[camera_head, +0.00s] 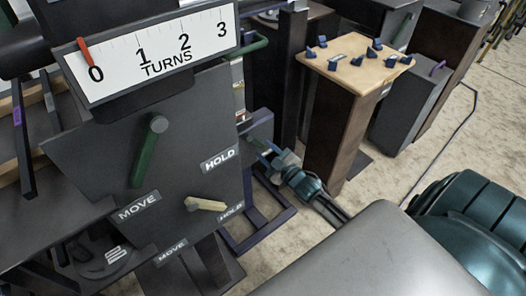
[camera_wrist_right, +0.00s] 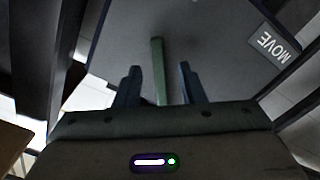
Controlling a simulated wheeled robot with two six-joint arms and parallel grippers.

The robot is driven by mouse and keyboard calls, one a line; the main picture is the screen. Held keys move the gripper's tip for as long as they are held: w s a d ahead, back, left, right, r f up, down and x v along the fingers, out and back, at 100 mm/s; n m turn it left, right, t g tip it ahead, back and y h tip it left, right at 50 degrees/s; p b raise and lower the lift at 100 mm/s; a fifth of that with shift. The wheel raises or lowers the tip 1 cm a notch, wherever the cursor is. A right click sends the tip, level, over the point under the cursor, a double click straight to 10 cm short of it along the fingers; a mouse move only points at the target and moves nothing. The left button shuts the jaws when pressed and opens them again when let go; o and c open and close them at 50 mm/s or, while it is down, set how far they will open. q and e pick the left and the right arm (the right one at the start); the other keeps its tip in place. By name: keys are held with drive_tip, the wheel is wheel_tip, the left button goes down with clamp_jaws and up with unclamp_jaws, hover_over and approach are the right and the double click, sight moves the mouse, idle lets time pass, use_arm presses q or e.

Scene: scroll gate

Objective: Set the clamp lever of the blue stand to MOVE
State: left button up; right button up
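A dark blue-purple stand (camera_head: 285,214), seen as a base frame and a grey plate (camera_head: 258,130), is partly hidden behind the large grey panel in the head view. My right gripper (camera_head: 268,156) is close to that plate, pointing at it. In the right wrist view my right gripper (camera_wrist_right: 159,85) is open. A green lever (camera_wrist_right: 158,70) shows between its fingers against a dark plate with a MOVE label (camera_wrist_right: 273,45). I cannot tell whether the fingers touch the lever. No HOLD label shows there. My left gripper is not in view.
The large grey panel (camera_head: 190,165) carries another green lever (camera_head: 146,155), a tan lever (camera_head: 205,204), MOVE and HOLD labels, and a TURNS scale (camera_head: 150,50) with its red pointer at 0. A wood-topped pedestal (camera_head: 345,75) with small blue pieces stands behind my right gripper.

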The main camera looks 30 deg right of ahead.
drive_tip(key=shift+w+a+r, duration=0.1)
drive_tip(key=shift+w, duration=0.85)
clamp_jaws()
